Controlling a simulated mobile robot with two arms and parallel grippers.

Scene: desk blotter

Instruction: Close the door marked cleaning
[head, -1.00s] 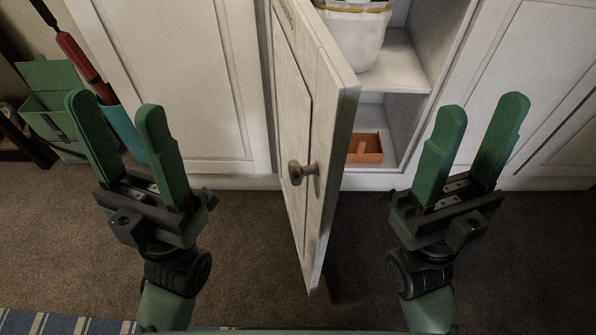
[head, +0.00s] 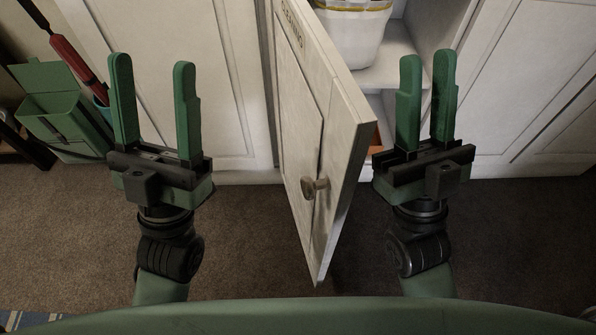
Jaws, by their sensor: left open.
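The white wooden door marked cleaning (head: 305,120) stands open, sticking out toward me from the cabinet. Its label shows near the top, partly legible. A round knob (head: 314,187) sits on its left-hand face near the free edge. My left gripper (head: 153,105) is open and empty, left of the door, in front of a closed cabinet panel. My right gripper (head: 425,100) is open with its fingers fairly close together and nothing between them. It is right of the door's free edge, in front of the cabinet opening, apart from the door.
Inside the cabinet a white bin (head: 352,38) stands on a shelf (head: 395,68). An orange tray (head: 377,137) below is mostly hidden by the door. A green box (head: 58,105) and a red-handled tool (head: 70,55) are at the left. Brown carpet (head: 255,235) is clear in front.

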